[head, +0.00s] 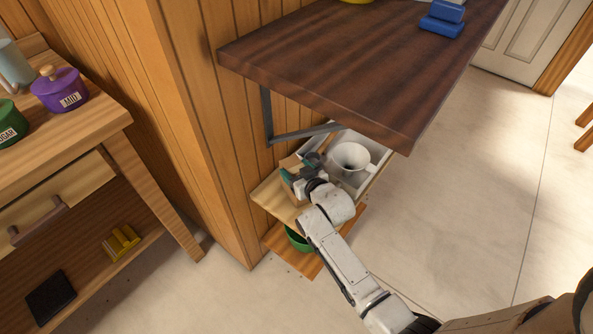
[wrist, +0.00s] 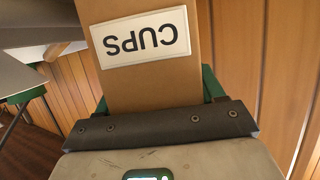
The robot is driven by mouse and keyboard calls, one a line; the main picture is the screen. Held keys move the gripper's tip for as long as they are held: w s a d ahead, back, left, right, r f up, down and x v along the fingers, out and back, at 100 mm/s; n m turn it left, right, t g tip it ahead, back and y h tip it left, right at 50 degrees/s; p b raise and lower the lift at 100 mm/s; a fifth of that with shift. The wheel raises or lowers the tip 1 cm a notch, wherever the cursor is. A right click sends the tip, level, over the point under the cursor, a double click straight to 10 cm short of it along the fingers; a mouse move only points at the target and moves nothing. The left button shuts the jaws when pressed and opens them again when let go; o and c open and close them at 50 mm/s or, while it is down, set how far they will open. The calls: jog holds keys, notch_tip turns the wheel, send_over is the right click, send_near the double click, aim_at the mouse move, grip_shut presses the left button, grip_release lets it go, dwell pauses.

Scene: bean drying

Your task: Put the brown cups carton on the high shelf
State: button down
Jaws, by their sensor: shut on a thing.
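The brown cups carton (wrist: 152,82) fills the middle of the wrist view, its white CUPS label upside down. My gripper (wrist: 160,100) is shut on the carton, with green finger parts showing at both sides of it. In the head view my gripper (head: 294,178) is low, beside the wooden wall and below the dark wooden shelf (head: 350,65). The carton is mostly hidden there behind my gripper. The dark shelf is the highest one in view, fixed to the wall with a metal bracket.
A white tray (head: 382,158) with a white funnel-like vessel (head: 350,160) stands on a lower wooden shelf (head: 268,196) near my gripper. A green bowl (head: 297,239) sits below. Blue blocks (head: 442,18) stand on the dark shelf; its front part is clear.

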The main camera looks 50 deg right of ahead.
jog(key=c, duration=0.6)
grip_release()
jog(key=shift+f, duration=0.2)
jog(key=o, duration=0.5)
jog(key=shift+c, duration=0.2)
jog(key=shift+r, duration=0.1)
